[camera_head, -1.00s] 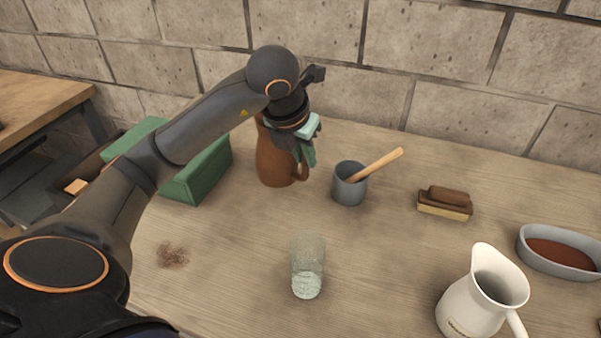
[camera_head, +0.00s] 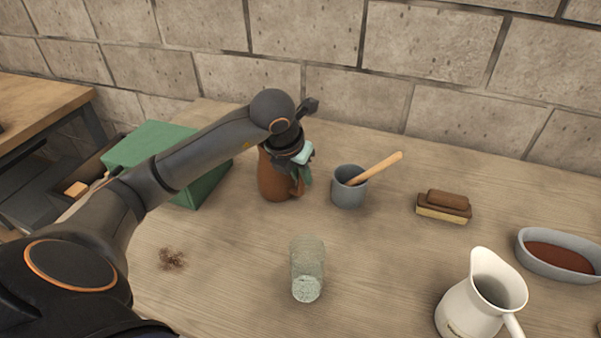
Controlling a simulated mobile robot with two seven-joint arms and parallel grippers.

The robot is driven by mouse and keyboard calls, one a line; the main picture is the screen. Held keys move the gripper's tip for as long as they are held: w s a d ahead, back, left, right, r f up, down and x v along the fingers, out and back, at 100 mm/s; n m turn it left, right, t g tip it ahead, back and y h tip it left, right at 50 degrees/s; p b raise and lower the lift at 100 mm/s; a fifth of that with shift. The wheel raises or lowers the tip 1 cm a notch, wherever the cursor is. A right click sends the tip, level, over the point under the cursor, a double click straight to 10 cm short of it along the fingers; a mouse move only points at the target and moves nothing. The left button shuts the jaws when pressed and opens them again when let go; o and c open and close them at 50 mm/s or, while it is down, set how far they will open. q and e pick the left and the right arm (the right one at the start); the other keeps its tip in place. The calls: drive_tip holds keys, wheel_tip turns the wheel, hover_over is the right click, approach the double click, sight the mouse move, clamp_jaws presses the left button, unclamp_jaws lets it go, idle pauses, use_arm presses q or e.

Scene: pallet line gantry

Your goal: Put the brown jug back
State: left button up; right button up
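The brown jug (camera_head: 272,182) stands upright at the back of the table, between the green box and the grey mug. My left gripper (camera_head: 299,184) reaches over from the left and is at the jug's right side, where the handle is. Its fingers appear closed on the handle, which is mostly hidden behind them. The jug's top is partly covered by my arm. I cannot tell whether the jug's base touches the table. My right gripper is not in view.
A grey mug (camera_head: 345,191) with a wooden-handled tool stands close right of the jug. A green box (camera_head: 205,190) is at left behind my arm. A dark smudge (camera_head: 172,259) marks the table.

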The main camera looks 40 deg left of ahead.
use_arm(q)
drive_tip(key=o, duration=0.5)
drive_tip(key=shift+c, duration=0.2)
drive_tip(key=v, duration=1.2)
drive_tip(key=shift+r, duration=0.1)
